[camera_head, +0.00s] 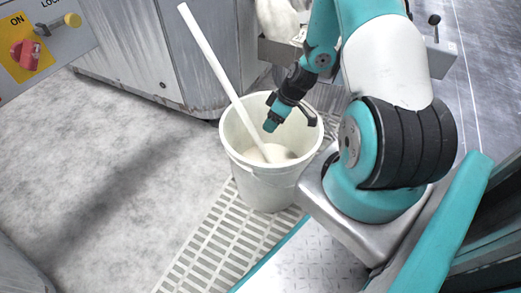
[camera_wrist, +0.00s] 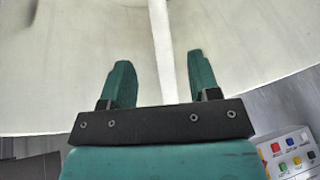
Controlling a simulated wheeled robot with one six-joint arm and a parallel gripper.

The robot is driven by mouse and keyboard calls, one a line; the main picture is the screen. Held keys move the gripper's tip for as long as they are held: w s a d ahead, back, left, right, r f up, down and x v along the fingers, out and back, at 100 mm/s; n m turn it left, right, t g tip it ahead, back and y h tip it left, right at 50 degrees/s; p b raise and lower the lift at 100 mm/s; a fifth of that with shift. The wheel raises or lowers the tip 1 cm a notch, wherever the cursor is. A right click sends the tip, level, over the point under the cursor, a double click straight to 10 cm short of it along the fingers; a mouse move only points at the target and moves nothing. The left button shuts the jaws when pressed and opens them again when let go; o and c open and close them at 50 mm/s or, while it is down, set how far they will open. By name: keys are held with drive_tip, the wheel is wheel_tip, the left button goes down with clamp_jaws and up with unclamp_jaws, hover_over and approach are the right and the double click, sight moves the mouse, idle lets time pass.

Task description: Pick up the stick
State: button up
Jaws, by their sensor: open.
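A long white stick (camera_head: 219,74) leans in a white bucket (camera_head: 268,191), its upper end sticking out to the upper left and its lower end in the pale contents. My gripper (camera_head: 270,125) is over the bucket's opening, to the right of the stick. In the wrist view, my gripper (camera_wrist: 160,82) is open, with two teal fingers spread apart. The stick (camera_wrist: 163,50) shows there as a pale strip between the fingers, nearer the right one. I cannot tell how far it is from the fingers in depth. The bucket's pale inside (camera_wrist: 70,60) fills the background.
The bucket stands on a slotted floor grate (camera_head: 215,245). A grey metal cabinet (camera_head: 150,50) stands behind it. A panel with a red switch (camera_head: 27,54) is at the upper left. A button box (camera_wrist: 290,150) shows at the lower right of the wrist view. The floor at left is clear.

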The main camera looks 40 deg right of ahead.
sight(259, 139)
drive_tip(key=b+x, duration=0.5)
drive_tip(key=x, duration=0.5)
drive_tip(key=shift+w+r, duration=0.1)
drive_tip(key=shift+r, duration=0.1)
clamp_jaws()
drive_tip(key=shift+r, duration=0.15)
